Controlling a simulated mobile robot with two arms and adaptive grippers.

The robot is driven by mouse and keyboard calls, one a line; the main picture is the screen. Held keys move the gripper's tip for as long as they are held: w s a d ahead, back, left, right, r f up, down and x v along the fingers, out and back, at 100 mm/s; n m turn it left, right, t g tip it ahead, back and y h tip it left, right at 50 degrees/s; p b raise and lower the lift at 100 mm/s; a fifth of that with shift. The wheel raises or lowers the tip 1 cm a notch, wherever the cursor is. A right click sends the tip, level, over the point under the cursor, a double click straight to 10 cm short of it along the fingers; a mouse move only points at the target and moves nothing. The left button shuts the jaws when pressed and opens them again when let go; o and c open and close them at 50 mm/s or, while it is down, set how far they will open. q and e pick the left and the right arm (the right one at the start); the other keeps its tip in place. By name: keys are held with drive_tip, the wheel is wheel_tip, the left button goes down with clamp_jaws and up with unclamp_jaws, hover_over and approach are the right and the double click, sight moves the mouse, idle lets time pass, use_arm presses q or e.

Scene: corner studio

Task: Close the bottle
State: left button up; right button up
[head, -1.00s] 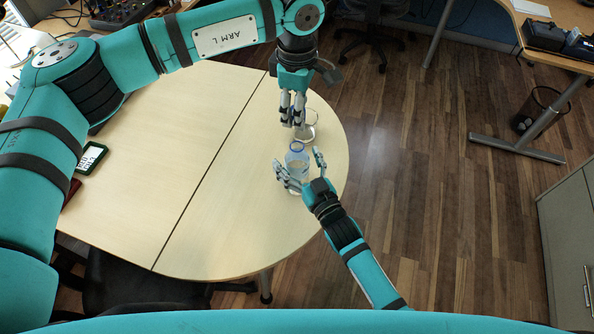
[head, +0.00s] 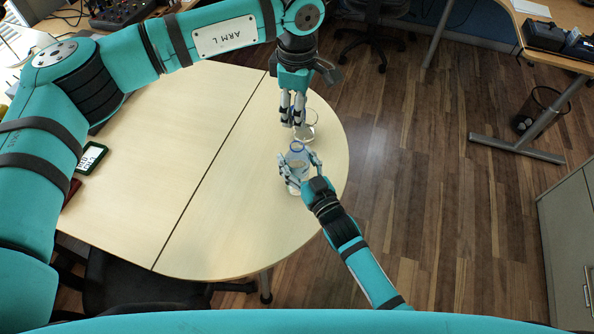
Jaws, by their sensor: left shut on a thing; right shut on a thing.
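A clear bottle (head: 296,167) with a blue ring at its mouth stands upright near the table's right rounded end. No cap shows on its mouth. My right gripper (head: 299,160) is shut on the bottle's body, with fingers on its left and right sides. My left gripper (head: 291,122) points down just behind the bottle's top, apart from it.
A clear, round-rimmed vessel (head: 310,132) stands behind the bottle, partly covered by my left fingers. Wooden floor lies to the right.

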sight(297, 137)
use_arm(q)
drive_tip(key=shift+f, duration=2.5)
drive_tip(key=shift+f, duration=0.1)
drive_tip(key=shift+f, duration=0.8)
drive_tip(key=shift+f, duration=0.6)
